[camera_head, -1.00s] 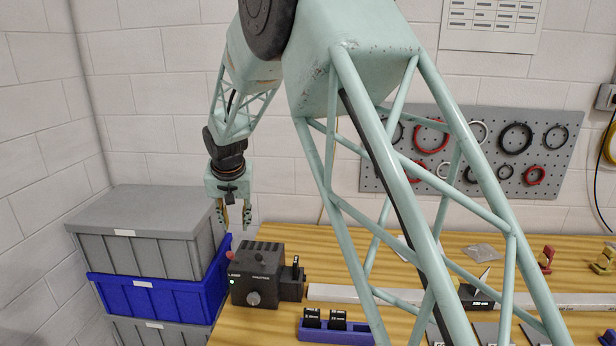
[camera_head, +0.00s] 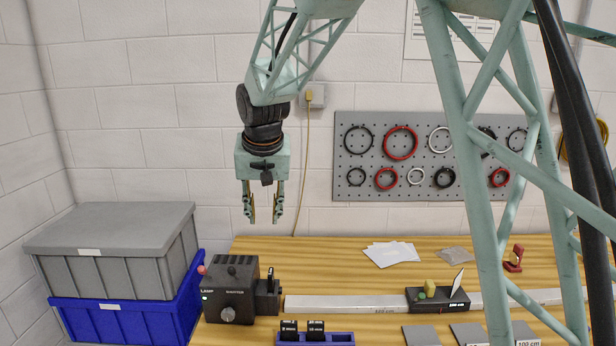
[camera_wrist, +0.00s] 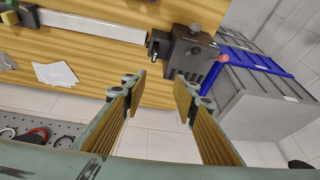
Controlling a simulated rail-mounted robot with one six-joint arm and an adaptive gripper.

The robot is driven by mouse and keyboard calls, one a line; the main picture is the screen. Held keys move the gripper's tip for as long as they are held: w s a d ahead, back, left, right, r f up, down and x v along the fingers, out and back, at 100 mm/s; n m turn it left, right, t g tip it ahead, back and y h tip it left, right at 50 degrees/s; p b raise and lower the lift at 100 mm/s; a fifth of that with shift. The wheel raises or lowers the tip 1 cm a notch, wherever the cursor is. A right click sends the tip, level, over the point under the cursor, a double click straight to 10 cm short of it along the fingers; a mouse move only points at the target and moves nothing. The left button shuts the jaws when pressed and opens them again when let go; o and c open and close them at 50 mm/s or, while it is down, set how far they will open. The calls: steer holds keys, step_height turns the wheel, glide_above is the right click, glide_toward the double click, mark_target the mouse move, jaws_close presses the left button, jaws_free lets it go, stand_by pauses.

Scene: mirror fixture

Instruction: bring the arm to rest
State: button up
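My gripper (camera_head: 263,203) hangs pointing down in the head view, in the air above the back of the wooden bench (camera_head: 290,262). Its two fingers are apart, with nothing between them. In the wrist view the open fingers (camera_wrist: 158,95) with wood-coloured pads also show empty space between them. The dark lamp box (camera_head: 236,288) stands on the bench below and left of the gripper; it also shows in the wrist view (camera_wrist: 190,50). The gripper touches nothing that I can see.
Grey and blue crates (camera_head: 115,255) are stacked at the left. A pegboard with rings (camera_head: 420,195) is on the back wall. A white rail (camera_head: 340,303) crosses the bench with a black holder (camera_head: 435,299) on it. White papers (camera_head: 392,253) lie behind it. A purple rack (camera_head: 315,338) is in front.

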steer(key=s+d+r+b, duration=0.2)
steer(key=s+d+r, duration=0.1)
steer(key=s+d, duration=0.75)
steer(key=s+d+r+b, duration=0.2)
steer(key=s+d+r, duration=0.1)
steer(key=s+d, duration=0.75)
steer(key=s+d+f+b, duration=0.1)
steer(key=s+d, duration=0.3)
steer(key=s, duration=0.5)
steer(key=s+d+f+b, duration=0.2)
steer(key=s+d+f, duration=0.2)
steer(key=s, duration=0.6)
steer(key=s+d+f+m+h+b, duration=0.1)
steer(key=s+d, duration=0.3)
steer(key=s, duration=0.6)
steer(key=shift+s+f, duration=0.25)
steer(key=shift+f, duration=0.55)
step_height(320, 180, down, 11)
steer(key=b, duration=1.1)
steer(key=shift+r, duration=0.15)
steer(key=shift+f+b, duration=1.25)
steer(key=shift+f, duration=0.05)
